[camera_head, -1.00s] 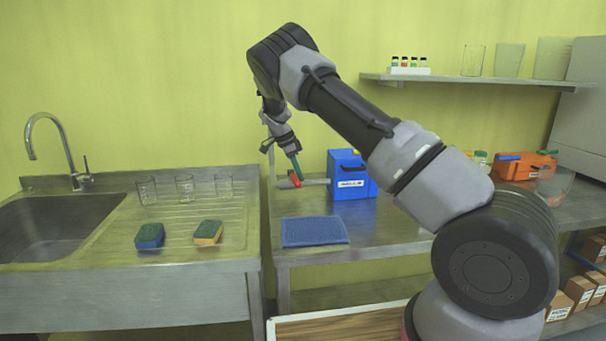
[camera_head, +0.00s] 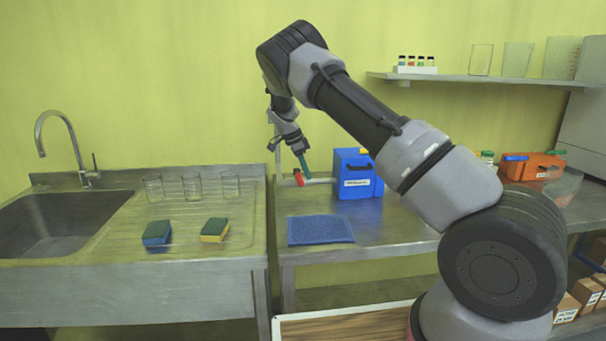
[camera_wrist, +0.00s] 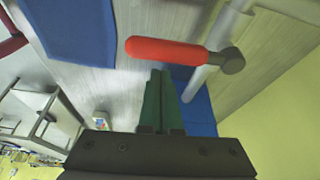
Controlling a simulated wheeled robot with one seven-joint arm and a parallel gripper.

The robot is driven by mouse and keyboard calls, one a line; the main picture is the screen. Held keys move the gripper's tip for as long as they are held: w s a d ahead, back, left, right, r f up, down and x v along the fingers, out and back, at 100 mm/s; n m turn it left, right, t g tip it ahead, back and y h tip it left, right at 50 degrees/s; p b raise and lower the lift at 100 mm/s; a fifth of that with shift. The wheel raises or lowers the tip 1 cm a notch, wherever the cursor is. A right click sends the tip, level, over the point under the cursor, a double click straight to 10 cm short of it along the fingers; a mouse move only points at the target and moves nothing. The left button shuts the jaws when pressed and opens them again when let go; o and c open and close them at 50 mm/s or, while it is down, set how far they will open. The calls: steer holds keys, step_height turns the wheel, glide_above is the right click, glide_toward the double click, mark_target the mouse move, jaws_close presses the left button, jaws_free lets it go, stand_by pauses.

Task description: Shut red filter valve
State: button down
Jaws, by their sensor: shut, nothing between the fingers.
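The red filter valve handle (camera_wrist: 165,50) lies across the wrist view, just beyond my fingertips. Its grey pivot end is at the right, beside a pale pipe (camera_wrist: 222,50). In the head view the red valve (camera_head: 298,178) sits at the left end of the short pipe that comes out of the blue filter box (camera_head: 357,178). My gripper (camera_wrist: 160,75) is shut and empty, its green fingers together and pointing at the handle. In the head view my gripper (camera_head: 305,169) is directly above the valve, very close to it. I cannot tell whether they touch.
A blue mat (camera_head: 320,230) lies on the steel table in front of the pipe. A sink counter with two sponges (camera_head: 157,234) and three glasses (camera_head: 191,186) stands at the left. An orange box (camera_head: 531,167) is at the right, and a shelf (camera_head: 480,79) hangs above.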

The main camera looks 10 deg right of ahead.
step_height(320, 180, up, 10)
steer(key=shift+a, duration=0.35)
steer(key=shift+f, duration=0.1)
